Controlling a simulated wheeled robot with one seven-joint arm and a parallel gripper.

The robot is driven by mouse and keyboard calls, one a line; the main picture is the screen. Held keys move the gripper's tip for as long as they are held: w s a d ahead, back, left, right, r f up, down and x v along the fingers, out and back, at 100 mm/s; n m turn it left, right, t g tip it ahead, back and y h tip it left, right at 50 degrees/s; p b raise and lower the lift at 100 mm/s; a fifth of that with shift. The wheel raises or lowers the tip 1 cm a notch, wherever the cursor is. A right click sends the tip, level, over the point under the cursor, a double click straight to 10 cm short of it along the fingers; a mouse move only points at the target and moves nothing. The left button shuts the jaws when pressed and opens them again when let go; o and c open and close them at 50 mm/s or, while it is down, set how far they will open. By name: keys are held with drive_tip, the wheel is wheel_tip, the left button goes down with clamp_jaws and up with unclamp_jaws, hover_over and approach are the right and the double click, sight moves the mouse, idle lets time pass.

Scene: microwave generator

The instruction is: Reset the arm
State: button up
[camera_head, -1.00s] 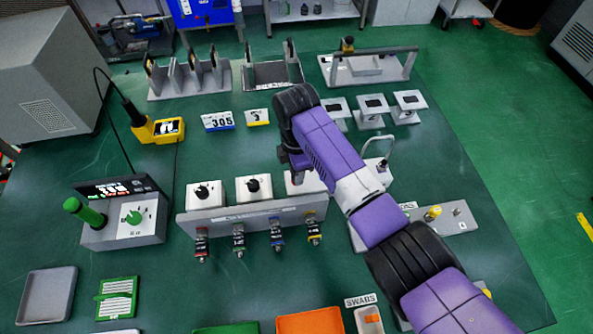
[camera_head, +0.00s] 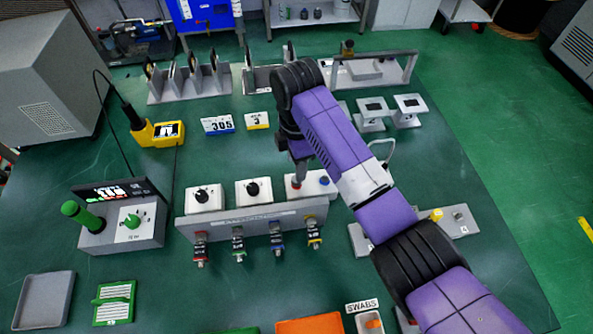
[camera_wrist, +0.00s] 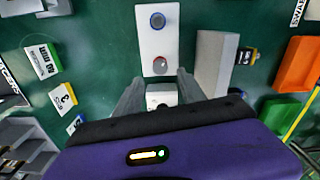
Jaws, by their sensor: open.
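My purple and black arm reaches in from the lower right in the head view. My gripper (camera_head: 298,178) points down over the right end of a grey control panel (camera_head: 250,222), close to a white box (camera_head: 309,186) with a red and a blue button. In the wrist view the fingers of my gripper (camera_wrist: 159,88) are apart with nothing held between them. The red button (camera_wrist: 160,65) lies just past the fingertips, and the blue button (camera_wrist: 157,20) farther off. Whether a finger touches the box cannot be told.
The panel carries two knobs and several coloured connectors. A grey box with a green handle (camera_head: 83,213) stands left. A yellow handheld meter (camera_head: 163,134), number cards (camera_head: 217,124) and slotted racks (camera_head: 190,85) stand behind. Trays (camera_head: 45,299) lie in front.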

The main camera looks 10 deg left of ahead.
drive_tip(key=shift+r, duration=0.9)
